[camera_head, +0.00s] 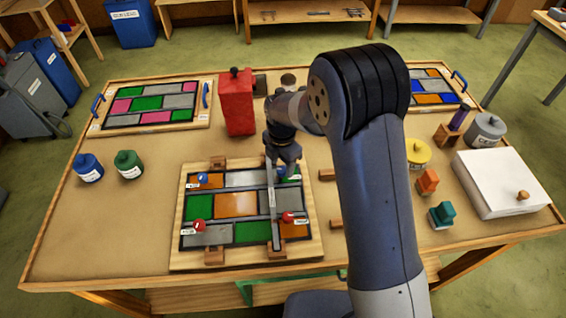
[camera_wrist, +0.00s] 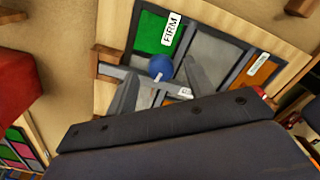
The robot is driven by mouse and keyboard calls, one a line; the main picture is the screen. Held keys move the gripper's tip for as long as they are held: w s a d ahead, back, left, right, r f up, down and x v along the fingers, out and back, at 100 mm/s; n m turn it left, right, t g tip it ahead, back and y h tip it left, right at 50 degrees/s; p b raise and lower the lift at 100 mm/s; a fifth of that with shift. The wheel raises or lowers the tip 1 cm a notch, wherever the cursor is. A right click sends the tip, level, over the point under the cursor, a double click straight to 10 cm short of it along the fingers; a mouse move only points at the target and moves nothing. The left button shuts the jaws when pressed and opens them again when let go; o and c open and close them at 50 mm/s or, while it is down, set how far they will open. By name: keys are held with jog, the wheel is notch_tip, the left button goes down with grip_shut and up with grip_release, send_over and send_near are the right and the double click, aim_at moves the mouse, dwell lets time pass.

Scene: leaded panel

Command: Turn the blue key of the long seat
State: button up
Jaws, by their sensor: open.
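The blue key (camera_wrist: 160,67) is a round blue knob with a small pale tab, on a grey bar of the leaded panel (camera_head: 180,257). In the wrist view it shows between the two fingertips of my gripper (camera_wrist: 159,72), which is open. Whether a finger touches it cannot be told. In the head view my gripper (camera_head: 284,168) is over the panel's upper right, and this key (camera_head: 282,172) is partly hidden below it. A second blue key (camera_head: 202,178) is at the panel's upper left. Red keys show at the lower left (camera_head: 199,226) and lower right (camera_head: 288,217).
A red box (camera_head: 237,102) stands close behind the panel. Blue (camera_head: 88,168) and green (camera_head: 128,165) pots stand to the left. A white box (camera_head: 508,183) and a yellow pot (camera_head: 418,155) are at right. The table's front left is clear.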

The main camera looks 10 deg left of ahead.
jog(key=shift+s+f, duration=0.1)
jog(key=shift+f, duration=0.75)
jog(key=c, duration=1)
